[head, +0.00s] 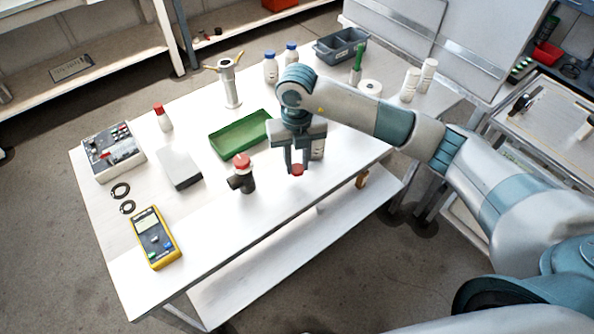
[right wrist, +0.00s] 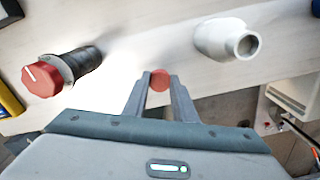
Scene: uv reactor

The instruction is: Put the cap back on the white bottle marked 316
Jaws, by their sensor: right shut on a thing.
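My right gripper (head: 296,168) is shut on a small red cap (head: 298,170) and holds it over the front part of the white table. The cap also shows between the fingertips in the right wrist view (right wrist: 160,80). A white bottle (right wrist: 222,38) without a cap stands beside the gripper, its open mouth visible in the right wrist view. In the head view the bottle (head: 318,150) is partly hidden behind my right gripper. The cap is apart from the bottle. I cannot read a mark on the bottle. My left gripper is not in view.
A black fitting with a red knob (head: 242,162) stands left of the gripper. A green tray (head: 222,147) lies behind it. A white bottle with a red cap (head: 164,122) and a yellow meter (head: 155,237) are farther left. The table's front edge is close.

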